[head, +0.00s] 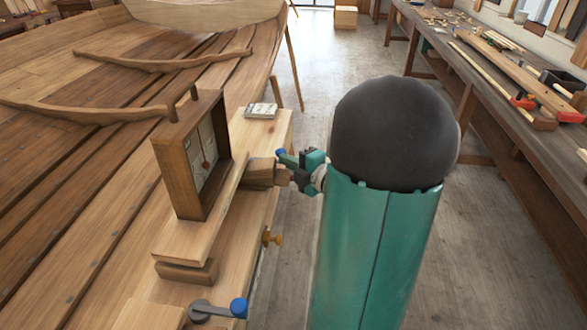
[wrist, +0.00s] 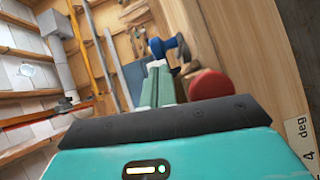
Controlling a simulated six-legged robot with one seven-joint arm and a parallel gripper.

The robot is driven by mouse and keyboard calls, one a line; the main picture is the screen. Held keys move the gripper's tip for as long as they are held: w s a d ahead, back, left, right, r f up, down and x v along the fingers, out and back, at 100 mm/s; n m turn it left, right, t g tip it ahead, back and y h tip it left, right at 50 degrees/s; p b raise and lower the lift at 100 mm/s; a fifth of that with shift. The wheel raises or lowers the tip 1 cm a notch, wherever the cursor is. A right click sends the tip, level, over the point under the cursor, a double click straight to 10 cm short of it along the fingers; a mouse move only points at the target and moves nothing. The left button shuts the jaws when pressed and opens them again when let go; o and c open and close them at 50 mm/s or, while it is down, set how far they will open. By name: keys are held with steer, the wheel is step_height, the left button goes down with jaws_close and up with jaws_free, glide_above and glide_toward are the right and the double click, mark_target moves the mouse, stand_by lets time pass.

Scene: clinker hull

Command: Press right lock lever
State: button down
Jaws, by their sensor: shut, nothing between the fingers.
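A lock lever with a blue knob (wrist: 157,47) on a grey arm shows just past my fingertips in the wrist view. In the head view only a small blue part of it (head: 281,153) shows beside my gripper (head: 293,162). My gripper is shut and empty, its teal fingers together (wrist: 155,72) and pointing at the knob. I cannot tell whether they touch it. A second lever with a blue knob (head: 238,307) and grey hub sits at the near end of the plank in the head view.
A wooden box with a dial (head: 207,155) stands on the plank (head: 185,242). A wooden block (head: 261,173) and a brass knob (head: 271,238) are close by. A red knob (wrist: 210,84) lies right of my fingers. The floor (head: 310,75) is clear before the workbench (head: 480,100).

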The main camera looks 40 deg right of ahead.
steer(key=shift+w+d, duration=0.2)
stand_by(0.4)
